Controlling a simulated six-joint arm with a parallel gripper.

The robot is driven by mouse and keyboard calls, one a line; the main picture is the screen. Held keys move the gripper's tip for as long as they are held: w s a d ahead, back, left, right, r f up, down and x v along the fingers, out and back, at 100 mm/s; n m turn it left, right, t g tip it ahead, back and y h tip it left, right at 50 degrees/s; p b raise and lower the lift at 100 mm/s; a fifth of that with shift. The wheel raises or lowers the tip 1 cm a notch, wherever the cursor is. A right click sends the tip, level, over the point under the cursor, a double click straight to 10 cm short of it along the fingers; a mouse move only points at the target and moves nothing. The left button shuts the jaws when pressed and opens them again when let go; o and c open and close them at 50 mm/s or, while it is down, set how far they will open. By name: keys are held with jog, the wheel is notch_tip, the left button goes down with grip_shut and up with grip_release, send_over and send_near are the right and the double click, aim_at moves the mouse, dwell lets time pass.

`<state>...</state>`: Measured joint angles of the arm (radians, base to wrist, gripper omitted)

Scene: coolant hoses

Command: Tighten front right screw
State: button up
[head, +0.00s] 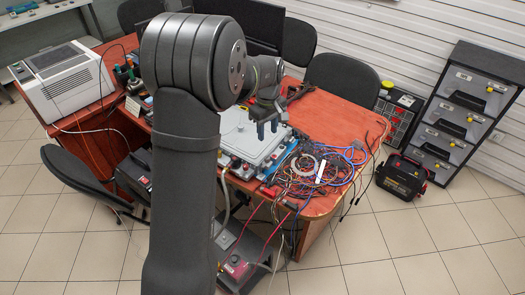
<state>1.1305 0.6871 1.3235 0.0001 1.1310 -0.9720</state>
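My gripper (267,130) hangs below my wrist in the head view, over the light grey flat box (238,152) on the red-brown table (345,118). Its fingers look dark and bluish, and they are too small to tell whether they are open or shut. I cannot tell whether it touches the box. Small dark and red fittings sit along the box's edges. I cannot make out the front right screw. My arm hides the left part of the box.
Tangled coloured cables (318,168) lie right of the box and hang over the table edge. A white printer (66,82) stands at the left. Chairs (342,78) stand behind. A black case (402,177) and a drawer cabinet (463,112) stand at the right. Floor at front right is clear.

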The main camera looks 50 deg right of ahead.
aim_at(267, 157)
notch_tip(267, 157, down, 12)
jog(key=shift+r, duration=0.2)
jog(key=shift+c, duration=0.4)
grip_shut()
